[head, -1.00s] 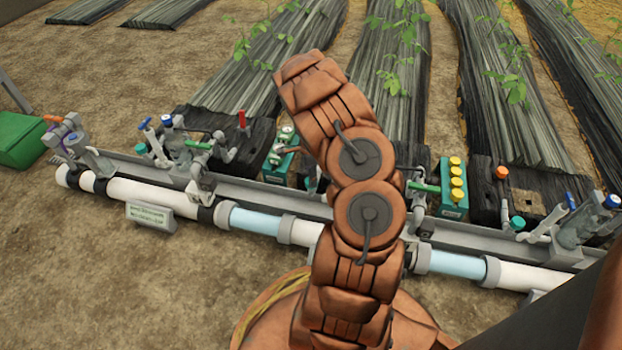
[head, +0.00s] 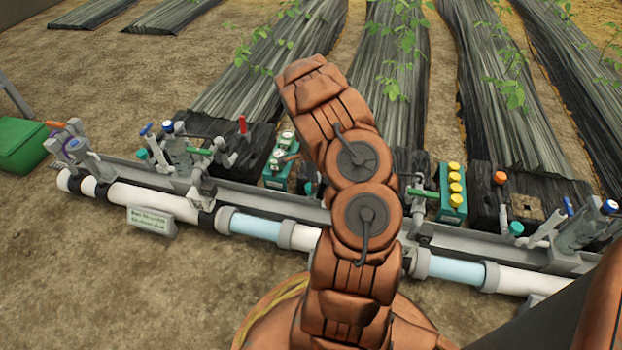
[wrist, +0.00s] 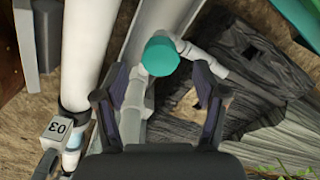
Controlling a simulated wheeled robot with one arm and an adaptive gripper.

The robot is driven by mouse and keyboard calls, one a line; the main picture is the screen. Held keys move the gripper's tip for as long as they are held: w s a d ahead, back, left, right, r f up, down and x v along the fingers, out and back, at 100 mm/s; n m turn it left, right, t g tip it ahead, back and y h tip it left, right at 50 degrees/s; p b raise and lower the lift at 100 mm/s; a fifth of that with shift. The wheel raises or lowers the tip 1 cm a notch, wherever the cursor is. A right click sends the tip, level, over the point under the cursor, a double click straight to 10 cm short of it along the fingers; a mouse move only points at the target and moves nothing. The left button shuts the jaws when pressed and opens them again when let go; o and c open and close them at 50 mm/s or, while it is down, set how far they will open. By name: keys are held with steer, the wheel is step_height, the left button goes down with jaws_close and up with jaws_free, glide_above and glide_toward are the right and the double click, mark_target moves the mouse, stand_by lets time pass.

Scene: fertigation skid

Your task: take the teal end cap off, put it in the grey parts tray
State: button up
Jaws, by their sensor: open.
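The teal end cap (wrist: 160,57) shows in the wrist view as a round cap on a grey-white pipe fitting. My gripper (wrist: 160,72) is open, with one dark finger on each side of the picture below the cap. The cap appears centred between the fingertips and a little beyond them; I cannot tell the exact depth gap. In the head view, my arm hides the gripper. Teal caps show there at the left (head: 141,154) and at the right (head: 516,228); I cannot tell which one the wrist view shows. I cannot make out a grey parts tray.
A long white pipe (head: 140,198) and grey rail run across the head view. A teal box with yellow knobs (head: 453,190) and an orange knob (head: 500,177) stand behind. A green crate (head: 22,145) is at far left.

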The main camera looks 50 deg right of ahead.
steer(key=shift+f, duration=0.15)
steer(key=shift+f+b, duration=1)
steer(key=shift+f, duration=1.15)
steer(key=shift+c, duration=0.4)
steer(key=c, duration=1.1)
steer(key=shift+o, duration=0.2)
steer(key=shift+r+n+p, duration=0.25)
steer(key=shift+n+p, duration=0.75)
steer(key=shift+p, duration=0.15)
steer(key=n+p, duration=0.3)
steer(key=shift+n, duration=0.3)
steer(key=shift+f+n, duration=0.2)
steer(key=shift+n, duration=0.2)
steer(key=shift+r, duration=0.1)
